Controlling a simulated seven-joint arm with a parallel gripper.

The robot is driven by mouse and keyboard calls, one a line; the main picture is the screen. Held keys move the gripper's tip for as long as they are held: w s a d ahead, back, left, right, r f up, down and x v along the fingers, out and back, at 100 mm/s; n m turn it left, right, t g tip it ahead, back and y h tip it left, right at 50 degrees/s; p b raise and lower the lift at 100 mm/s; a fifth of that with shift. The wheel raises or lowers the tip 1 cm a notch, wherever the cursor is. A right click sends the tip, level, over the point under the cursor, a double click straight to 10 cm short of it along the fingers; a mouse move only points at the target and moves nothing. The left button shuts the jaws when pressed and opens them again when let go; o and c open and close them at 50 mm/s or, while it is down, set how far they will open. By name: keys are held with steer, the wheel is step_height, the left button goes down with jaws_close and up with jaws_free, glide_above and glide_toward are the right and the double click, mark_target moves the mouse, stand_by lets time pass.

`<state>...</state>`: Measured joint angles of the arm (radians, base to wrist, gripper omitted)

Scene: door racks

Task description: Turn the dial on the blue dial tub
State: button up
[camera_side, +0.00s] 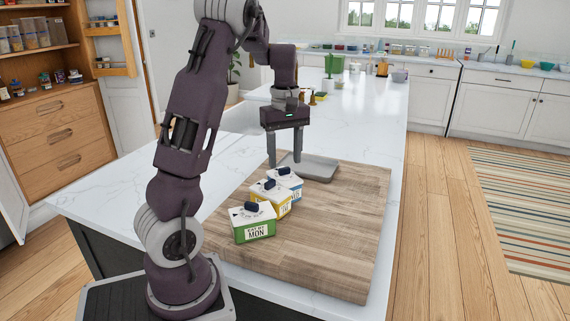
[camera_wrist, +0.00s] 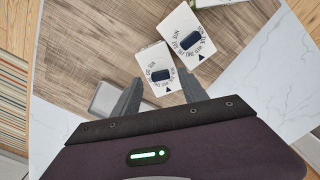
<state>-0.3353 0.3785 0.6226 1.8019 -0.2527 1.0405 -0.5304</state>
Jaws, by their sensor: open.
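The blue dial tub (camera_side: 297,187) stands on the wooden board, farthest back of three tubs in a slanting row. It has a white top with a dark dial knob (camera_side: 283,171). My gripper (camera_side: 285,160) points down above and just behind it, open and empty. In the wrist view the nearest tub top (camera_wrist: 149,58), likely the blue one, lies just ahead of the spread fingertips, with its dark dial (camera_wrist: 161,75) between their lines. Day names ring the dial and a black triangle marks the top. The fingers appear apart from the dial.
The yellow tub (camera_side: 285,207) sits close in front of the blue one, and the green tub (camera_side: 255,231) is nearest the camera. A grey tray (camera_side: 318,171) lies just behind. The wooden board (camera_side: 345,225) is bare to the right.

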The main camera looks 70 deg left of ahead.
mark_target(285, 169)
step_height(285, 169, up, 4)
steer(key=shift+r, duration=0.25)
steer(key=s+d+r+m+t, duration=0.1)
steer(key=d+r+m, duration=0.15)
steer(key=d, duration=0.35)
steer(key=s+d+r+m+t, duration=0.1)
steer(key=d+r+m, duration=0.15)
steer(key=d, duration=0.35)
steer(key=s+d+f+m+t, duration=0.2)
steer(key=s+d+m+t, duration=0.1)
steer(key=s+d+m, duration=0.9)
steer(key=d+m, duration=0.1)
steer(key=d, duration=0.2)
steer(key=shift+d+f+t, duration=0.2)
steer(key=shift+d+t, duration=0.1)
steer(key=shift+d, duration=0.05)
steer(key=shift+o, duration=0.4)
